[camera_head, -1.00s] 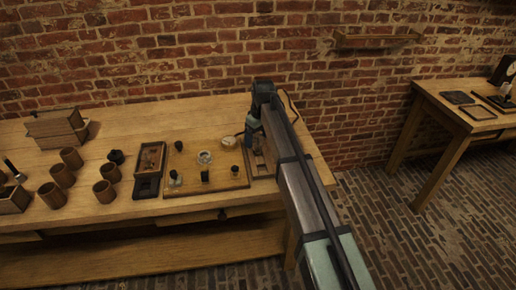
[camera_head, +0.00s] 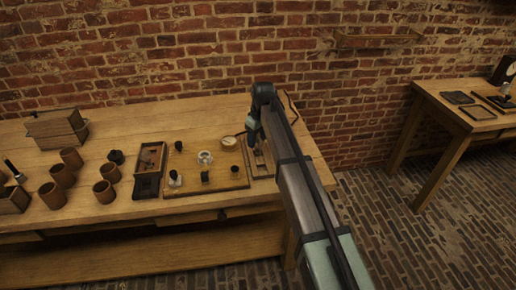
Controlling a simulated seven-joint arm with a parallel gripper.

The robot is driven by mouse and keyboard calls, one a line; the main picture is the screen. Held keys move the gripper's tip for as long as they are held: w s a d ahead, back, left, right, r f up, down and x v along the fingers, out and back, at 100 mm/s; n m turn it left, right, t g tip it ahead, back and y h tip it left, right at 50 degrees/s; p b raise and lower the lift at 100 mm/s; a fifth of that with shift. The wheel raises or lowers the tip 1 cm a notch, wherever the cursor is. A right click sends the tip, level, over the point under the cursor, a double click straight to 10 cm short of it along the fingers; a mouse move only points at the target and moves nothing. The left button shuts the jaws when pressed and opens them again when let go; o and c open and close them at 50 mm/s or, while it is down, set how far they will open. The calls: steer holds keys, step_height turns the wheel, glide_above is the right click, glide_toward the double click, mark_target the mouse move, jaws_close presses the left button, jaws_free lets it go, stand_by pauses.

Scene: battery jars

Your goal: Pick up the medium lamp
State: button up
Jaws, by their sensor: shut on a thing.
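My gripper (camera_head: 252,142) is low over the right part of the workbench, at the back edge of a small wooden tray (camera_head: 264,169). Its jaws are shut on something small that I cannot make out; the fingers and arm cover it. I cannot tell whether it is the medium lamp, and no lamp can be clearly told apart at this size. A wooden board (camera_head: 215,184) to the left of the tray carries a clear glass piece (camera_head: 205,157) and several small dark-topped parts.
A round pale dial (camera_head: 228,141) lies just left of my gripper. A dark-edged wooden box (camera_head: 151,158), several brown jars (camera_head: 103,191) and stacked wooden boxes (camera_head: 56,128) stand further left. The brick wall (camera_head: 180,50) is behind. The bench's back strip is mostly clear.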

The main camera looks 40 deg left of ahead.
steer(key=r, duration=0.9)
steer(key=shift+s+a+r, duration=0.2)
steer(key=shift+s+r, duration=0.05)
steer(key=shift+r, duration=0.05)
steer(key=s+a, duration=1.4)
steer(key=shift+f, duration=0.15)
steer(key=shift+f, duration=0.1)
steer(key=shift+f, duration=2.8)
steer(key=shift+f, duration=0.6)
